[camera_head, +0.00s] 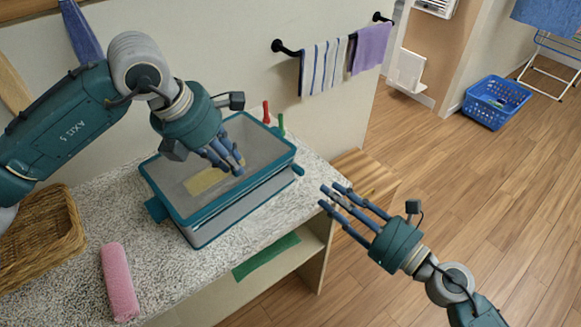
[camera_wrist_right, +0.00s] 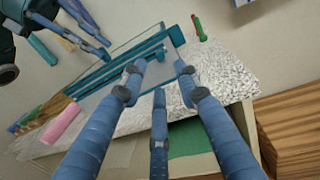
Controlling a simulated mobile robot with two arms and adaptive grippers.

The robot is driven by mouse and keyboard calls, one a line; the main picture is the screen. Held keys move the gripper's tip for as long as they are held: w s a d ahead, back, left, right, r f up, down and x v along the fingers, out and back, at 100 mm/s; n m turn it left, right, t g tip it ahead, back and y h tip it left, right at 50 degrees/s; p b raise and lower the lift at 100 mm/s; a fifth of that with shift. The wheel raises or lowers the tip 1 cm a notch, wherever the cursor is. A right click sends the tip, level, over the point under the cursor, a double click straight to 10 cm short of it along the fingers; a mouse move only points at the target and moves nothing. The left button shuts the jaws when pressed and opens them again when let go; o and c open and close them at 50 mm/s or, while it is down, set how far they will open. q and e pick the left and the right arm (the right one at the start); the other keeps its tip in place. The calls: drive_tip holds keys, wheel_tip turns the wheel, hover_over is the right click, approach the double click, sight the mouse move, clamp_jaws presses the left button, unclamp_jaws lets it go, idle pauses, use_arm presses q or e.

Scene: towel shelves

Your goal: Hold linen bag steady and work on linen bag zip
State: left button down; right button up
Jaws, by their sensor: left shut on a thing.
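The linen bag (camera_head: 165,195) is a clear, box-like bag with teal edges, lying on the speckled counter. A yellowish patch (camera_head: 205,181) shows through its top. A small blue tab (camera_head: 298,170), perhaps the zip pull, is at its right end. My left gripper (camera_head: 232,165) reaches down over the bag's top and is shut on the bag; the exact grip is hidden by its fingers. My right gripper (camera_head: 338,197) is open and empty, apart from the bag, to the right of its right end. In the right wrist view the bag (camera_wrist_right: 120,62) lies beyond the spread fingers (camera_wrist_right: 160,78).
A pink rolled towel (camera_head: 118,282) and a wicker basket (camera_head: 45,240) are on the counter's left. Red (camera_head: 266,112) and green (camera_head: 281,124) items stand behind the bag. A wooden unit (camera_head: 365,178) stands right of the counter. The floor on the right is mostly clear.

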sight(303, 174)
drive_tip(key=x, duration=1.1)
drive_tip(key=shift+c, duration=0.3)
clamp_jaws()
